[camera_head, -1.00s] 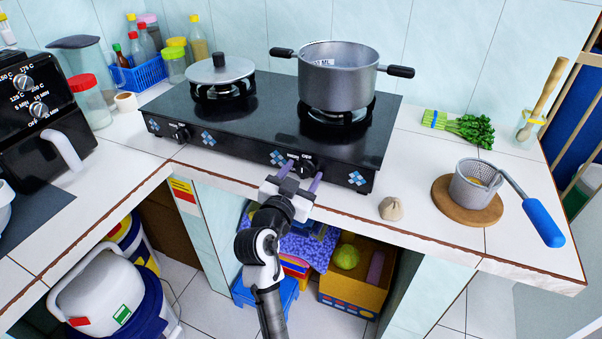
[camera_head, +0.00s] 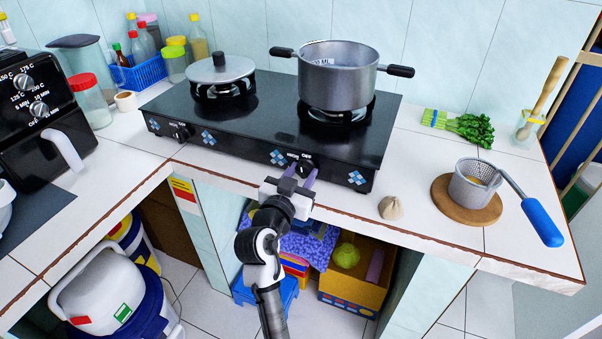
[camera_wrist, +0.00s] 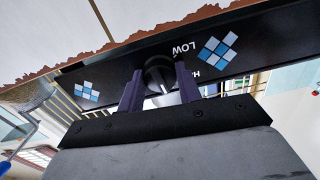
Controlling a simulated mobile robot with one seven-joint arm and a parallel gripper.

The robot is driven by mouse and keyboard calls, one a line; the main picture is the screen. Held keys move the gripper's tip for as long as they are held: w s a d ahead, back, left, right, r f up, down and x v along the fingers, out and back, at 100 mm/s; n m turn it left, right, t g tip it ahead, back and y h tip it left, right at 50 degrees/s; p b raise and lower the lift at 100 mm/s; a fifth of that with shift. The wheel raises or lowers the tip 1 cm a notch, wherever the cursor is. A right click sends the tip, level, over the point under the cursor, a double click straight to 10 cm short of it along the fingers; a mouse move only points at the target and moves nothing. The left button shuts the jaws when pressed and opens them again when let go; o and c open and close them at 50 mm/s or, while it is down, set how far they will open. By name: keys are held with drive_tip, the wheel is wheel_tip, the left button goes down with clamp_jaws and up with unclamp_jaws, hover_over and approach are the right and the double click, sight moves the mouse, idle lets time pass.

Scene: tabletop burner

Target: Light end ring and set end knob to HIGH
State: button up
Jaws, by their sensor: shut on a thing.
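The two-ring burner (camera_head: 253,125) is a black tabletop stove on the white counter. The end knob (camera_head: 303,167) is on the right of its front face, and it also shows as a round black knob (camera_wrist: 160,74) in the wrist view, with the printed word LOW just above it. My gripper (camera_head: 300,176) is at the stove's front with its purple fingers closed on either side of this knob. The right ring (camera_head: 337,117) is under a large metal pot (camera_head: 338,75). No flame is visible there.
A lidded pan (camera_head: 219,69) sits on the left ring, with the other knob (camera_head: 181,133) below it. A garlic bulb (camera_head: 391,208) lies right of my gripper on the counter edge. A strainer with blue handle (camera_head: 478,185) rests on a round board.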

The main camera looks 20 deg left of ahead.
drive_tip(key=n+p, duration=0.2)
drive_tip(key=n, duration=0.4)
drive_tip(key=shift+d+r+p, duration=0.1)
drive_tip(key=shift+p, duration=0.3)
drive_tip(key=shift+n+p, duration=1.1)
drive_tip(key=shift+n, duration=1)
drive_tip(key=o, duration=1)
drive_tip(key=shift+s, duration=0.1)
drive_tip(key=s+b, duration=0.1)
drive_tip(key=s, duration=0.3)
drive_tip(key=s+b, duration=0.1)
drive_tip(key=s, duration=0.4)
drive_tip(key=s+b, duration=0.1)
drive_tip(key=s, duration=0.3)
drive_tip(key=shift+s+a, duration=0.25)
drive_tip(key=shift+s, duration=0.1)
